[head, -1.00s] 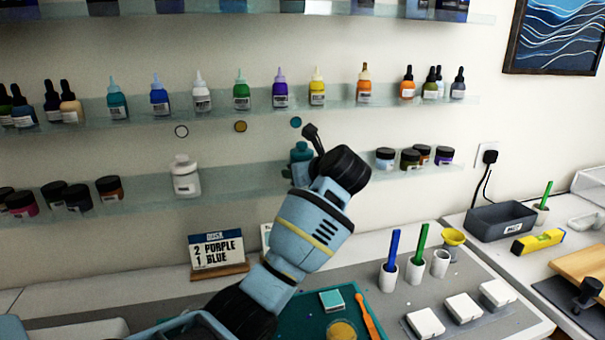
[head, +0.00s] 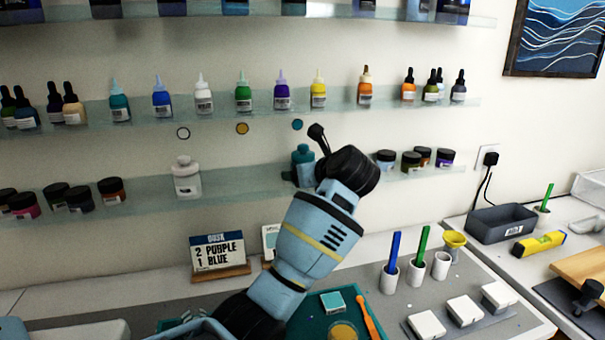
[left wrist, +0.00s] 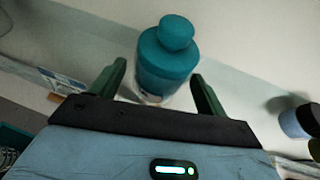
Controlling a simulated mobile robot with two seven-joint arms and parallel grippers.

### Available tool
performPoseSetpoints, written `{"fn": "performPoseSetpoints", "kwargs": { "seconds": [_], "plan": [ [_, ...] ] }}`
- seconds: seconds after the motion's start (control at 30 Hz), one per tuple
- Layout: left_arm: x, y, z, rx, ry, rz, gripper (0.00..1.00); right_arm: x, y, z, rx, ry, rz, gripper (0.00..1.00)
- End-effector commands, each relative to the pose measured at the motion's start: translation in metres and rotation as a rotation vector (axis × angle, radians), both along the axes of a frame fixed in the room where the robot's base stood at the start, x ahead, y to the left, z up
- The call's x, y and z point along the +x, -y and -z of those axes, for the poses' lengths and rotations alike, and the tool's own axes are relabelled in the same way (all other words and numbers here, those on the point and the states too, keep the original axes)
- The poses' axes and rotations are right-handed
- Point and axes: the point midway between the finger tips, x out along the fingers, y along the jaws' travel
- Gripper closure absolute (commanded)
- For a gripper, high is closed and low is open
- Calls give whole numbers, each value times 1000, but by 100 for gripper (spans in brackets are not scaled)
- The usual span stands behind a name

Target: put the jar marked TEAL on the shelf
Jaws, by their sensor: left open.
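The teal jar (head: 303,167), with a rounded stopper top, stands upright on the lower glass shelf (head: 236,183), below a teal dot (head: 297,125) on the wall. My arm partly covers it in the head view, and I cannot read its label. The jar also shows in the left wrist view (left wrist: 167,62). There my left gripper (left wrist: 160,72) is open, with one dark green finger on each side of the jar and gaps between. Whether the fingertips reach around it or stop short is hard to tell. My right gripper is out of view.
A white jar (head: 186,178) stands on the same shelf to the left, under a white dot. Small dark-lidded pots (head: 411,160) sit to the right. Dropper bottles line the shelf above. A card (head: 218,252) and cups with sticks (head: 390,277) stand on the bench below.

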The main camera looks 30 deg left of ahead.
Motion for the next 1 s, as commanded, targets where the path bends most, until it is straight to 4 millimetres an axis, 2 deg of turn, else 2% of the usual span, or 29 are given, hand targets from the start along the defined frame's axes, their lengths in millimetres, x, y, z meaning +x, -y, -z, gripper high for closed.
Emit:
{"fn": "performPoseSetpoints", "kwargs": {
  "seconds": [0.3,0.5,1.0],
  "plan": [
    [-29,53,-23,-5,1,2,25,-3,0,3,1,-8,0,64],
    [-41,73,-33,-3,0,1,25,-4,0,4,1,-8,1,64],
    [-45,80,-38,-1,0,-1,25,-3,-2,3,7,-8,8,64]
  ]
}}
